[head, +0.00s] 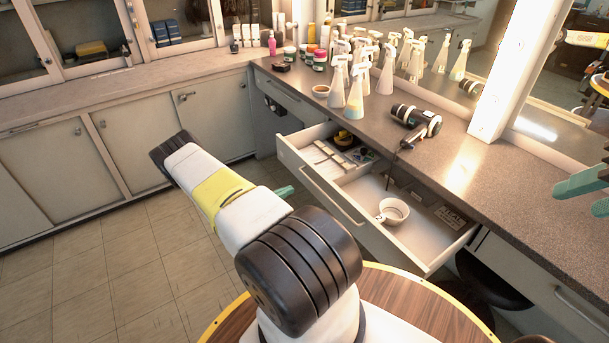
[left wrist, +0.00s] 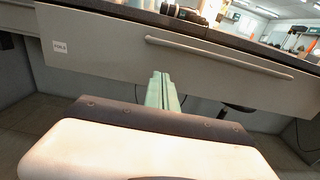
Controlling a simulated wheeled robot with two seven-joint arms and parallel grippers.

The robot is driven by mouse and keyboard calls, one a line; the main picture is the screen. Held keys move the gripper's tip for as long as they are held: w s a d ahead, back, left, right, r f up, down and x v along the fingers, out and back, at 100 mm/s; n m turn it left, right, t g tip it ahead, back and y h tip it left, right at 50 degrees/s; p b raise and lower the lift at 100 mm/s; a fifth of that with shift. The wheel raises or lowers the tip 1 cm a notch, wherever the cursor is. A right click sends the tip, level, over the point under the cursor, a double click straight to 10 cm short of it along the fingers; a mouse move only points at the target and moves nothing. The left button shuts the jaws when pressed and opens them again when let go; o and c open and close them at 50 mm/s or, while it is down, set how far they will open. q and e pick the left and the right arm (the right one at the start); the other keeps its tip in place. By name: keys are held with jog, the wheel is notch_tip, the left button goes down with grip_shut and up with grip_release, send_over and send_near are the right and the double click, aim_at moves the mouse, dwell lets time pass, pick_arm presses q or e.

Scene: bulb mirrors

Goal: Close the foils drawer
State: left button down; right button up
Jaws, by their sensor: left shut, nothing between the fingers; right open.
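The open drawer (head: 347,208) is pulled out from under the grey counter, with its pale front and long bar handle facing me. My left gripper (head: 284,191) is shut and empty, just in front of the drawer front. Its green fingers (left wrist: 161,92) point at the front, below the handle; I cannot tell whether they touch. My right gripper (head: 588,195) is open at the right edge, over the counter.
The drawer holds a white bowl (head: 394,211) and small items in a divided tray. The tiled floor at left is clear.

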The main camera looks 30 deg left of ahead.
aim_at(304, 183)
pick_arm(q)
jog(key=x, duration=0.7)
jog(key=shift+w+d, duration=0.15)
jog(key=shift+w, duration=0.15)
